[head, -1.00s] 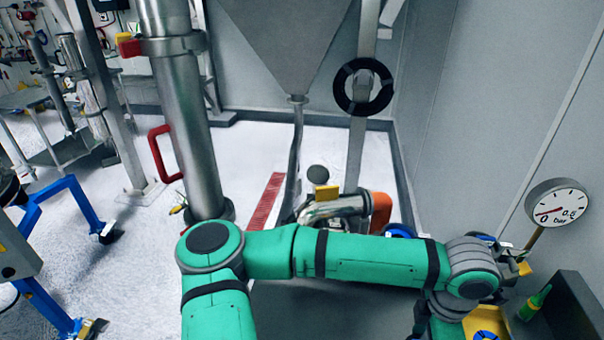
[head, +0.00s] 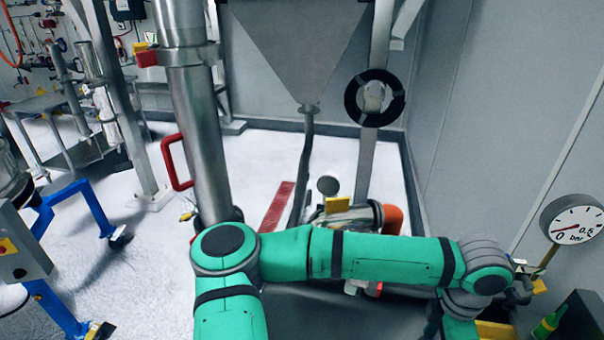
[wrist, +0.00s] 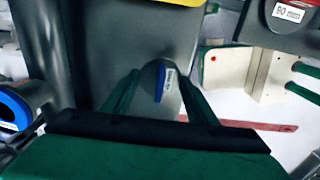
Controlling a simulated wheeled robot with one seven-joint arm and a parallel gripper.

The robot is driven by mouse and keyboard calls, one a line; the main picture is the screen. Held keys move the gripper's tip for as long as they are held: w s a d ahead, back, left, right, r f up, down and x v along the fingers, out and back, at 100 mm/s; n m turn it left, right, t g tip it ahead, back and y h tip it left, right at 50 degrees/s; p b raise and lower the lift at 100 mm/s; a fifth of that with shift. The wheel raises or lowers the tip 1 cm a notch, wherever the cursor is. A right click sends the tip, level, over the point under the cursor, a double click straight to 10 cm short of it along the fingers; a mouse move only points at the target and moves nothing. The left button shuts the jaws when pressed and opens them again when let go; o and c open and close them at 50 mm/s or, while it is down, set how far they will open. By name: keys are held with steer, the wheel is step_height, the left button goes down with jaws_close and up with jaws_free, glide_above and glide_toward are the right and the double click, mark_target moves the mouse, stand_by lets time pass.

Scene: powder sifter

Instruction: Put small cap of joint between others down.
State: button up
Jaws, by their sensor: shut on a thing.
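In the wrist view, my gripper (wrist: 158,98) has its two dark green fingers either side of a small grey cap (wrist: 172,100) with a blue edge and a white label. The gripper is shut on this cap. Behind the cap is a broad grey surface, and I cannot tell whether the cap touches it. In the head view my arm reaches to the right and bends down at the lower right. The gripper and the cap are out of sight there.
A larger blue-rimmed part (wrist: 14,112) lies left in the wrist view. A part labelled 90 mm (wrist: 288,14) is at the top right. In the head view, a pressure gauge (head: 573,217) stands right of my arm, and a steel pipe (head: 200,120) rises at the left.

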step_height(320, 180, up, 3)
steer(key=shift+f, duration=0.15)
steer(key=s+d+r+g+h, duration=0.3)
steer(key=s+d+g, duration=0.1)
steer(key=s, duration=0.5)
steer(key=s+d+r+m+g+h, duration=0.1)
steer(key=s+d+r+g+h, duration=0.2)
steer(key=s+d, duration=0.4)
steer(key=shift+s+d+g+h, duration=0.15)
steer(key=shift+s+g+h, duration=0.15)
steer(key=shift+s+g, duration=0.7)
steer(key=shift+s, duration=0.1)
